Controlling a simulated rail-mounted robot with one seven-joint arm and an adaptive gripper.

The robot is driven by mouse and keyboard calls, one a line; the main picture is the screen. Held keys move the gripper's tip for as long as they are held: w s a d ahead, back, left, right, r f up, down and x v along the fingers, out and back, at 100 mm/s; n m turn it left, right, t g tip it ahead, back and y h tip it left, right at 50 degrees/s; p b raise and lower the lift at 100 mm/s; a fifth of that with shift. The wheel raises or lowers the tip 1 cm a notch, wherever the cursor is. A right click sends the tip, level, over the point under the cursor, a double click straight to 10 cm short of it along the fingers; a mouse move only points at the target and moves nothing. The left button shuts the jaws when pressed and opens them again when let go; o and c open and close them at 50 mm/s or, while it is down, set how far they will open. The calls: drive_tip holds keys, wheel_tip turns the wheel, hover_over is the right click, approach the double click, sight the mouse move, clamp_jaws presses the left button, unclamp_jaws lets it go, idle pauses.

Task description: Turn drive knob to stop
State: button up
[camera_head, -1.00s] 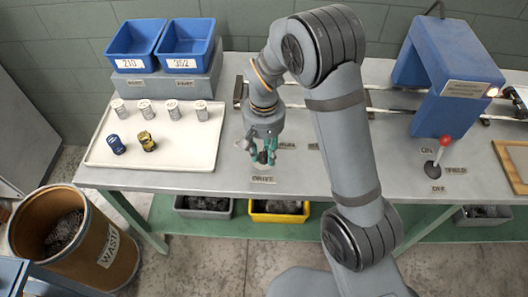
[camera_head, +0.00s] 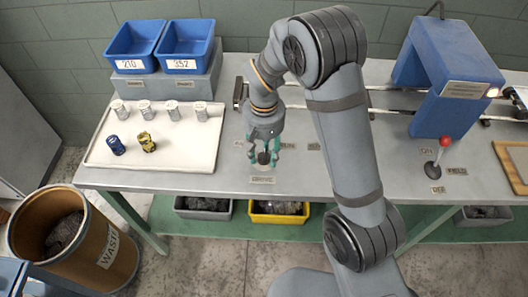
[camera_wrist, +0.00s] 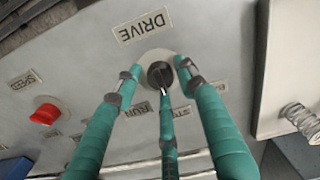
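The dark, round drive knob (camera_wrist: 159,73) sits on a pale disc beside the "DRIVE" label (camera_wrist: 141,25) in the wrist view. In the head view the knob (camera_head: 263,158) is at the front of the bench. My gripper (camera_wrist: 160,80) has three teal fingers spread around the knob, with gaps showing at the two side fingers. The third finger overlaps the knob's lower edge in the picture; I cannot tell whether it touches. My gripper (camera_head: 264,155) points down over the knob. Labels below the knob are partly hidden by the fingers, and its pointer direction is unclear.
A white tray (camera_head: 180,155) with several spools is left of my gripper. A red-tipped lever (camera_head: 440,152) stands at right by the blue housing (camera_head: 450,75).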

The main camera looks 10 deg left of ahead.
sight(264, 154)
drive_tip(key=shift+o, duration=0.7)
drive_tip(key=shift+r, duration=0.1)
wheel_tip(264, 154, up, 12)
idle(0.3)
wheel_tip(264, 154, down, 12)
drive_tip(key=shift+f, duration=0.2)
idle(0.4)
drive_tip(key=shift+r, duration=0.1)
drive_tip(key=shift+r, duration=0.1)
